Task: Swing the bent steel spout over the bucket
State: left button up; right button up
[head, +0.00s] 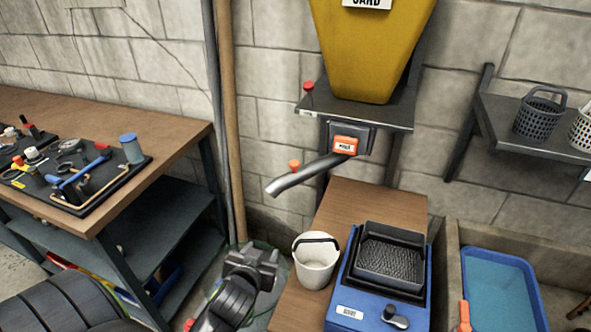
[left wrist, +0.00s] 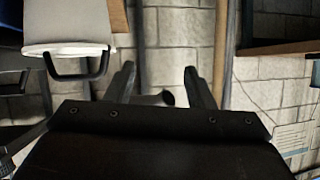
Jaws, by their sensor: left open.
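The bent steel spout (head: 305,176) comes out below the yellow hopper and slants down to the left. An orange knob (head: 294,165) stands on it. Its mouth hangs up and left of the white bucket (head: 315,266), not above it. The bucket, with a dark handle, stands at the bench's left edge; a pale bucket-like shape with a dark handle shows in the left wrist view (left wrist: 68,28). My left gripper (head: 256,262) is open and empty, left of the bucket and below the spout. Its fingers (left wrist: 162,84) are apart; a dark rounded end beyond them may be the spout.
A blue sieve box (head: 375,308) stands right of the bucket. A shelf (head: 385,112) carries the yellow hopper (head: 372,45). A pipe and wooden post (head: 229,120) rise behind my gripper. A workbench (head: 150,118) with tools is left, a blue water tub (head: 498,290) right.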

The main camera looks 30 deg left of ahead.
pick_arm(q)
jog(key=w+r+t, duration=0.5)
jog(key=w+r, duration=0.1)
jog(key=r, duration=0.6)
jog(key=p, duration=0.3)
send_near(312, 169)
jog(key=shift+n+y, duration=0.3)
jog(key=w+a, duration=0.2)
jog(key=w+a+r, duration=0.1)
jog(key=w+a, duration=0.1)
jog(key=w, duration=0.1)
jog(key=w+a+r, duration=0.1)
jog(key=w+a, duration=0.1)
jog(key=shift+w+a+r, duration=0.2)
jog(key=shift+w+a, duration=0.1)
jog(key=shift+a, duration=0.1)
jog(key=shift+c, duration=0.4)
grip_shut()
